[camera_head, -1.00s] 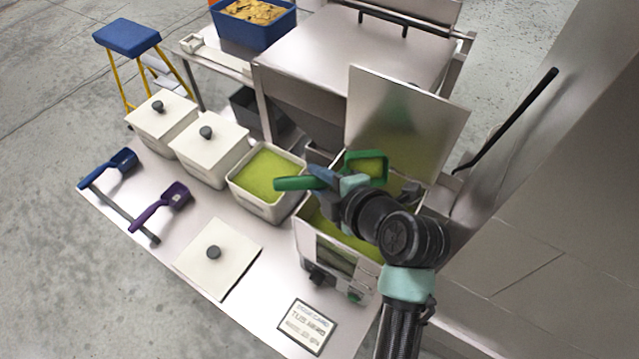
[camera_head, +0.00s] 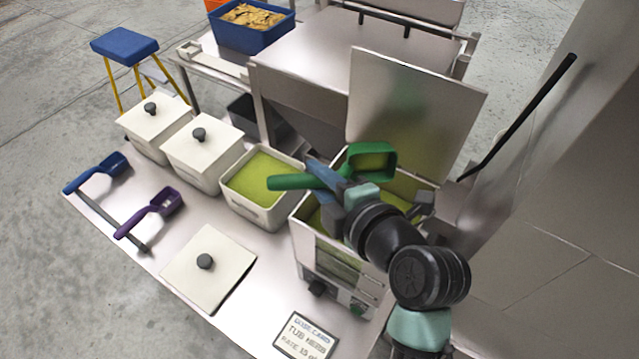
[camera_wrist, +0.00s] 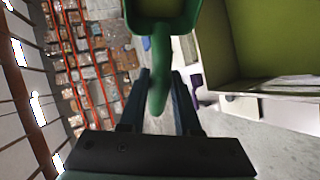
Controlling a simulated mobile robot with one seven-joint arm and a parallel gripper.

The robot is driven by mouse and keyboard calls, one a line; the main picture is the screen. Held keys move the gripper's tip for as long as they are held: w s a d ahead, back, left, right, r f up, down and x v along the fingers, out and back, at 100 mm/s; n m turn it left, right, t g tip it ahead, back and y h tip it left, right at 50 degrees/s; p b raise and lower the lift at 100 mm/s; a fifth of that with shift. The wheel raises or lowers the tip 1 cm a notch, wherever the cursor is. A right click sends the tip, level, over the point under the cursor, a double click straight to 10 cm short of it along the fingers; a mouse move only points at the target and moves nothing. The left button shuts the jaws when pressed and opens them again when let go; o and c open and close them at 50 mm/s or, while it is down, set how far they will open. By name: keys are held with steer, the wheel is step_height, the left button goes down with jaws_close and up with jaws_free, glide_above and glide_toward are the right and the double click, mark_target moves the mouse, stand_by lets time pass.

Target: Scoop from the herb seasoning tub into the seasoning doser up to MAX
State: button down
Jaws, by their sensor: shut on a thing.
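My gripper (camera_head: 330,186) is shut on the handle of a green scoop (camera_head: 291,182); the scoop also shows in the wrist view (camera_wrist: 160,60). The scoop's bowl holds green seasoning and is over the seasoning doser (camera_head: 307,240), a steel box with a raised lid (camera_head: 415,100). Green seasoning shows inside the doser, partly hidden by my arm; I cannot make out a MAX mark. The open herb seasoning tub (camera_head: 281,215), white with green seasoning, stands just left of the doser. Its likely lid, white with a grey knob (camera_head: 215,283), lies on the table.
Two lidded white tubs (camera_head: 152,130) (camera_head: 203,155) stand left of the open tub. A blue scoop (camera_head: 100,172) and a purple scoop (camera_head: 150,212) lie by a dark rack bar. A sign (camera_head: 308,335) lies at the front. A blue stool (camera_head: 124,46) stands behind.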

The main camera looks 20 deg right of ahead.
steer(key=shift+s+f+n+t+b, duration=0.2)
steer(key=shift+t+b, duration=0.45)
steer(key=shift+b, duration=1.5)
steer(key=shift+s+f+n+t+b, duration=0.15)
steer(key=shift+t+b, duration=0.5)
steer(key=shift+b, duration=1.45)
